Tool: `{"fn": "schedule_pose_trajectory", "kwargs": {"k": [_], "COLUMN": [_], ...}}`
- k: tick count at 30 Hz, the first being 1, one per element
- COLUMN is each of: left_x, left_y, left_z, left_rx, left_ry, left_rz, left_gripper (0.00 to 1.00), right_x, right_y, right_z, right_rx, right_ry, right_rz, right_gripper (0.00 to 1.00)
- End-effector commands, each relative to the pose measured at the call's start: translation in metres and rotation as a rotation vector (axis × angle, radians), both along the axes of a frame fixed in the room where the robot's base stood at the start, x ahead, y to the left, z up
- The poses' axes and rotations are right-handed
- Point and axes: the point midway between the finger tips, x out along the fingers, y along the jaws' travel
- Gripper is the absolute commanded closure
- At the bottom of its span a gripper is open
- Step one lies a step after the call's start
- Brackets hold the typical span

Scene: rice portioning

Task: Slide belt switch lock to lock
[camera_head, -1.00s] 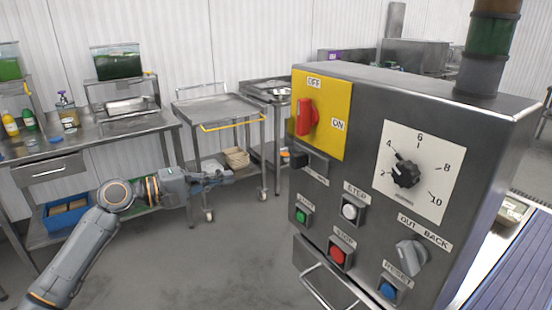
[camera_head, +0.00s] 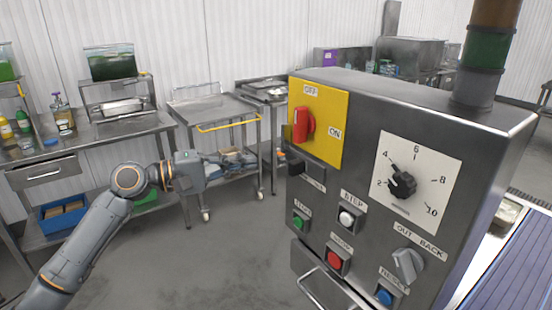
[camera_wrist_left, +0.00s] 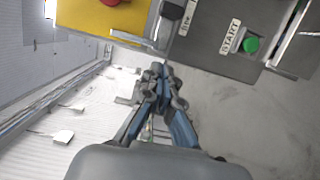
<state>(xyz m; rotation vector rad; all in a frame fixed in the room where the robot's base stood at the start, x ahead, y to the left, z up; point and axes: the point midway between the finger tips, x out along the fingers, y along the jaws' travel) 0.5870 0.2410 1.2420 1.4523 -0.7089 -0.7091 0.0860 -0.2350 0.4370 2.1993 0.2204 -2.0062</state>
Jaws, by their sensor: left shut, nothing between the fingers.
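The grey control box (camera_head: 365,215) carries a yellow plate (camera_head: 335,108) with a red switch (camera_head: 303,125) marked OFF and ON. Below the plate, a small slide lock with a black knob (camera_head: 295,163) sits at the left end of a metal strip, above a small label I cannot read. In the left wrist view the dark knob (camera_wrist_left: 173,10) shows at the top edge. My left gripper (camera_head: 250,159) is shut and empty, left of the box and apart from the knob. Its closed fingertips show in the left wrist view (camera_wrist_left: 161,72). My right gripper is not in view.
The box also has a green START button (camera_head: 300,221), a red button (camera_head: 335,260), a blue button (camera_head: 385,295) and a dial (camera_head: 402,183). A metal cart (camera_head: 215,108) stands behind my left gripper. A blue belt (camera_head: 510,270) lies at the right.

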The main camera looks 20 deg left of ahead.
Motion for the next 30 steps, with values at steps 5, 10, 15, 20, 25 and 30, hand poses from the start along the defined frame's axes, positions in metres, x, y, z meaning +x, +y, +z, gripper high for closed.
{"fn": "schedule_pose_trajectory", "kwargs": {"k": [5, 10, 15, 20, 25, 30], "left_x": [0.025, 0.019, 0.008, 0.006, 0.006, 0.005], "left_y": [-0.031, -0.054, -0.067, -0.070, -0.070, -0.072], "left_z": [0.007, 0.004, 0.002, 0.000, 0.000, 0.000], "left_rx": [-0.004, 0.002, 0.000, -0.001, 0.000, -0.001], "left_ry": [-0.001, 0.001, 0.001, 0.001, 0.000, 0.001], "left_rz": [0.000, -0.001, 0.000, 0.001, 0.002, 0.001], "left_gripper": [1.00, 1.00, 1.00, 1.00, 1.00, 1.00], "right_x": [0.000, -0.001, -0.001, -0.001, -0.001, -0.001], "right_y": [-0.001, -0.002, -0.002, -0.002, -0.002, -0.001], "right_z": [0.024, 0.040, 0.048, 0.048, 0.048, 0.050], "right_rx": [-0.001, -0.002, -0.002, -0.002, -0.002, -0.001], "right_ry": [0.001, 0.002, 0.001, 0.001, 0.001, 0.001], "right_rz": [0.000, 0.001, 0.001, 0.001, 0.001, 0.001], "right_gripper": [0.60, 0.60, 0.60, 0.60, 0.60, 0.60]}}
